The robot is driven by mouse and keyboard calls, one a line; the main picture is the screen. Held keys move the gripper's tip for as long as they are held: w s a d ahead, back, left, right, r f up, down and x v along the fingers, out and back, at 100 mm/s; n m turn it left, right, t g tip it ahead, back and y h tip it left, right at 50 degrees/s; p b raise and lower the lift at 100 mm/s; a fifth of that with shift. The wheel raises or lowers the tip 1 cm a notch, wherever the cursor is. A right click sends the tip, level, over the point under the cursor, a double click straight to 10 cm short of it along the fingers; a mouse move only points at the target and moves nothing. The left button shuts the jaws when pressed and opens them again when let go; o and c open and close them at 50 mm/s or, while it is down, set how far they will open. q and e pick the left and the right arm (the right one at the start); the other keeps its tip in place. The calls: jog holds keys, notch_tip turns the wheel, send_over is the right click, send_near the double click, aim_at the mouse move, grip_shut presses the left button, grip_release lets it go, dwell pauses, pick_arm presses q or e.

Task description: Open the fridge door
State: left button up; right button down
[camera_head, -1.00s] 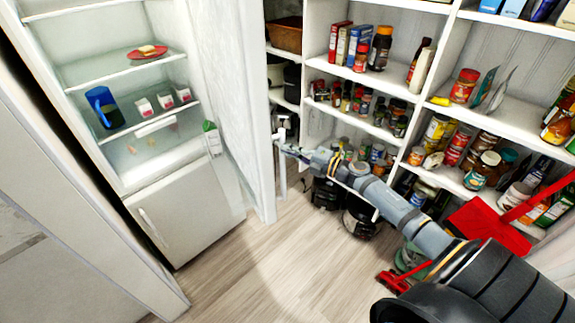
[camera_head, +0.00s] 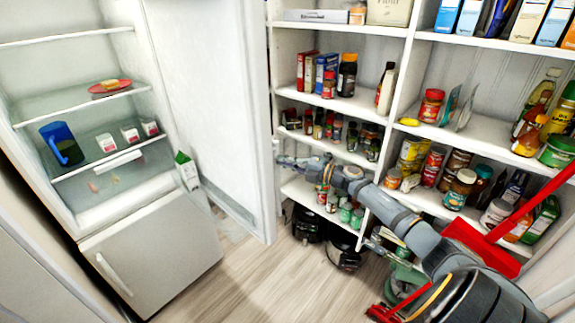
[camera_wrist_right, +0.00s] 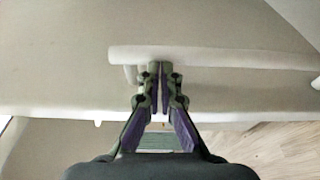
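The fridge (camera_head: 60,110) is open at the left of the head view, its shelves showing. Its white door (camera_head: 195,90) stands swung out to the right, inner face toward me. A freezer door (camera_head: 150,265) below is closed. My right gripper (camera_head: 281,161) is at the door's outer edge in the head view. In the wrist view the right gripper (camera_wrist_right: 160,72) has its fingers together, a thin gap between them. Its tips overlap the pale bar handle (camera_wrist_right: 230,58); whether they touch it I cannot tell. My left gripper is not in view.
A stocked corner shelf (camera_head: 345,105) stands right of the door, close behind my right arm. Black appliances (camera_head: 340,250) sit on the floor under it. A red dustpan-like object (camera_head: 480,245) is at the right. The wooden floor (camera_head: 240,280) in front is clear.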

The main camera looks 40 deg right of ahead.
jog(key=shift+w+a+r, duration=0.1)
jog(key=shift+a+r, duration=0.05)
jog(key=shift+r, duration=0.4)
notch_tip(320, 180, up, 9)
jog(key=shift+d, duration=0.2)
